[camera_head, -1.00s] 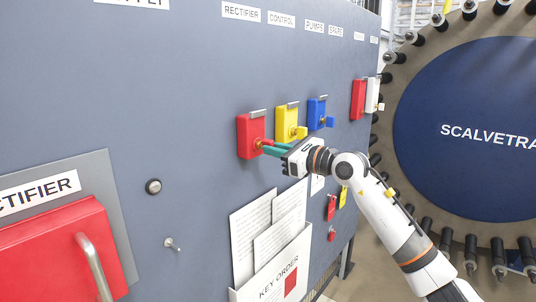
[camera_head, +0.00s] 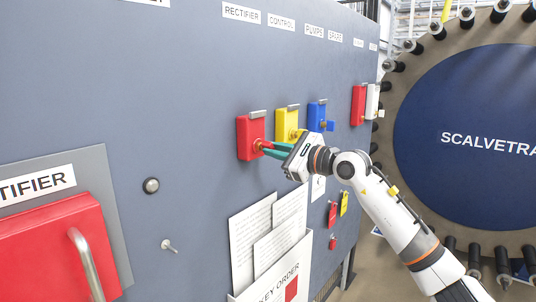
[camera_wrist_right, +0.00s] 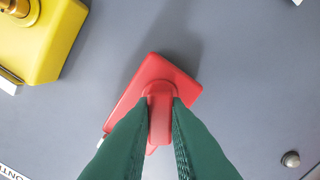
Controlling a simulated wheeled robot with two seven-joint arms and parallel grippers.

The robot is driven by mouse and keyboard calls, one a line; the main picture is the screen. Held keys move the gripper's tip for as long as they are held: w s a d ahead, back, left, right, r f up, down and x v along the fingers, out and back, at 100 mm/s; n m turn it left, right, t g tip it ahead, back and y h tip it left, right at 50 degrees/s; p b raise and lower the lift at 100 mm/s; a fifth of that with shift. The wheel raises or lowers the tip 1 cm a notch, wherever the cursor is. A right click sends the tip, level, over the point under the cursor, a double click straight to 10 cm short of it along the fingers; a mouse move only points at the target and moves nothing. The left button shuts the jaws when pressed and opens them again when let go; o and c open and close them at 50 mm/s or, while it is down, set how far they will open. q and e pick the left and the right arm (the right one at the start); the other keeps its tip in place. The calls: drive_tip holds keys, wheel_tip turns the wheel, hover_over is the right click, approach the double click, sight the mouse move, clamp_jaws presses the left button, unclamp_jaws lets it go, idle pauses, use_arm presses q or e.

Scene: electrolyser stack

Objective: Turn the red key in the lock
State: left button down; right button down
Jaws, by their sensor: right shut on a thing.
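The red lock box (camera_head: 246,136) is mounted on the grey panel, left of the yellow and blue ones. The red key (camera_wrist_right: 160,122) stands out from the lock box's face. My right gripper (camera_head: 266,148) is at the red lock, with its green fingers closed on the key from both sides. In the right wrist view the fingers (camera_wrist_right: 159,105) grip the key's flat head, and the red box (camera_wrist_right: 178,77) looks tilted behind it. How the key sits inside the lock is hidden. My left gripper is not in view.
The yellow lock box (camera_head: 286,123) is close beside my right gripper, partly hidden by it. A blue lock box (camera_head: 317,114) is further right. Papers in a holder (camera_head: 282,270) hang below. A red rectifier cover with a handle (camera_head: 85,262) juts out at lower left.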

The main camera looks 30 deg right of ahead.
drive_tip(key=shift+r, duration=0.1)
drive_tip(key=n+b, duration=0.1)
drive_tip(key=n, duration=0.2)
drive_tip(key=shift+b, duration=0.35)
drive_tip(key=shift+d+n+b, duration=0.1)
drive_tip(key=shift+n+b, duration=0.35)
drive_tip(key=shift+n, duration=1.45)
